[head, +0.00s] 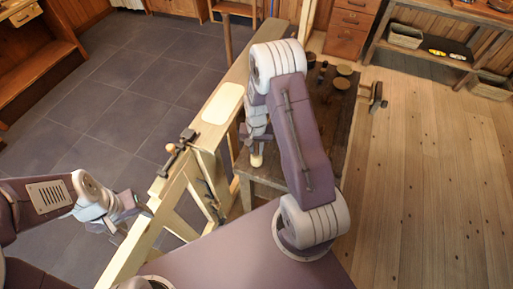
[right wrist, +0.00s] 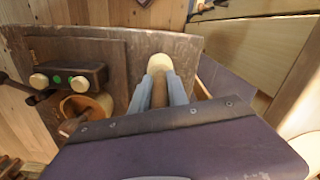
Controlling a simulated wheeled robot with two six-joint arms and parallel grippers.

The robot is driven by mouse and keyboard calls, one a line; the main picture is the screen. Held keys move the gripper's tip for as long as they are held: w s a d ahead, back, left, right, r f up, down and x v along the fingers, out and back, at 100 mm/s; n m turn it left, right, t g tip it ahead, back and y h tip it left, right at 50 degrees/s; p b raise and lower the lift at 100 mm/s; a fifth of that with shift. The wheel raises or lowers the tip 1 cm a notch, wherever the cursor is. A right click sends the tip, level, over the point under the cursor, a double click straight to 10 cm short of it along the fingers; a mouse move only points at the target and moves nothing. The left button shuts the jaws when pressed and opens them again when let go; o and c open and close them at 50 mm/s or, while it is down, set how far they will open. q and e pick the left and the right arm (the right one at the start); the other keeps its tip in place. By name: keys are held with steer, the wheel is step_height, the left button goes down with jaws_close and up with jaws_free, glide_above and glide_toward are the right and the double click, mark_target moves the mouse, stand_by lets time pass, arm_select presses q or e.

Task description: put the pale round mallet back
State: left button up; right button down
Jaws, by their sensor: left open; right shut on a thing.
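The pale round mallet shows in the right wrist view, with its rounded pale head (right wrist: 160,64) beyond the fingers and its brown handle (right wrist: 158,95) between them. My right gripper (right wrist: 159,90) is shut on the handle. In the head view a pale end of the mallet (head: 257,160) shows below my right arm, near the dark table's left edge. A dark rack (right wrist: 68,80) with two pale round ends and green dots stands left of the mallet. My left gripper (head: 125,214) is open and empty at the left, near the pale wooden frame.
The dark table (head: 325,120) is partly hidden by my right arm; several round-topped pieces stand at its far end. A wooden bowl (right wrist: 85,106) holding something brown sits beside the rack. A pale beam with a clamp (head: 178,150) runs along the left. The plank floor at right is largely clear.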

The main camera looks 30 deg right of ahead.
steer(key=shift+f, duration=0.2)
steer(key=c, duration=1.3)
jaws_free()
step_height(320, 180, up, 13)
steer(key=shift+f, duration=0.2)
steer(key=s+a+n, duration=0.2)
steer(key=s, duration=0.2)
steer(key=s+a+r+n, duration=0.1)
steer(key=s+a+n, duration=0.1)
steer(key=s+a, duration=0.1)
steer(key=s+a+r+n+t, duration=0.1)
steer(key=s+a+n, duration=0.1)
steer(key=s, duration=0.3)
steer(key=shift+s+a, duration=0.15)
